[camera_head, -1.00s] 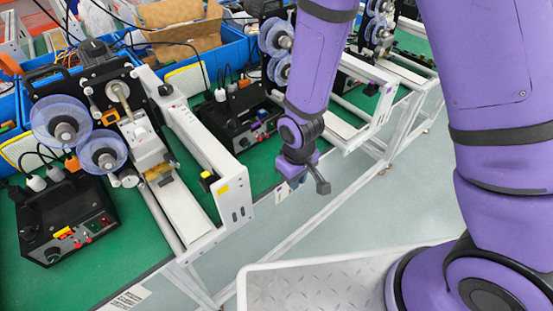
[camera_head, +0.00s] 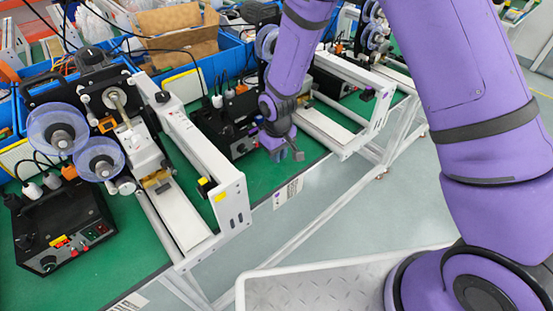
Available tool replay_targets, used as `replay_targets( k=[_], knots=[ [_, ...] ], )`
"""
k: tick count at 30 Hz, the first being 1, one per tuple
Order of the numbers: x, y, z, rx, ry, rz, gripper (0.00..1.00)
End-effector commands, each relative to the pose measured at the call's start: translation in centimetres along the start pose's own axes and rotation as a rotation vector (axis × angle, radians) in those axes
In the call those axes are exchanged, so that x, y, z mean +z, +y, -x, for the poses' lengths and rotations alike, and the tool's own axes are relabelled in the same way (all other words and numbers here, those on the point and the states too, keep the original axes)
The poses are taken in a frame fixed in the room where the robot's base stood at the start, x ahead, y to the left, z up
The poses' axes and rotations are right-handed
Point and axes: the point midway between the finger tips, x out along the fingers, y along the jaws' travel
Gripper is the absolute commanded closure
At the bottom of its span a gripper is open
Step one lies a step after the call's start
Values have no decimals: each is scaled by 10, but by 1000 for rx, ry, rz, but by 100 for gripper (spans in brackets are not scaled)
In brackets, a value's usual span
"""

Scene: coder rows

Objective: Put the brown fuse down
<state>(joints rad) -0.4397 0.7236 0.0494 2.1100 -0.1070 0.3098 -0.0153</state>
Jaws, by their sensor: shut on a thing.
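My gripper (camera_head: 286,154) is at the end of the purple arm, near the front edge of the green bench (camera_head: 262,182), between two coder machines. It points down and is small in the view. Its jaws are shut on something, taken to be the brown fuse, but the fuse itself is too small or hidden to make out. I cannot tell whether the gripper touches the bench.
A coder machine (camera_head: 215,180) with a white frame stands left of my gripper, and another frame (camera_head: 345,135) stands right. A black control box (camera_head: 228,130) is just behind. Blue bins (camera_head: 232,57) line the back. Bare green bench shows around the gripper.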

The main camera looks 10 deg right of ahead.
Motion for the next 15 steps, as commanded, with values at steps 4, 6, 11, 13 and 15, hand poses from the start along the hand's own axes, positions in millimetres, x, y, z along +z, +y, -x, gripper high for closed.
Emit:
replay_targets(
  k=[4, 6, 11, 13, 15],
  knots=[
    [-8, 3, -1, 0, 0, -1, 100],
    [-10, 4, -8, 0, -3, 0, 100],
    [-9, 4, -31, 0, -3, 0, 100],
    [-9, 4, -36, 0, -1, 0, 100],
    [-9, 4, -36, 0, -1, 0, 100]
  ],
)
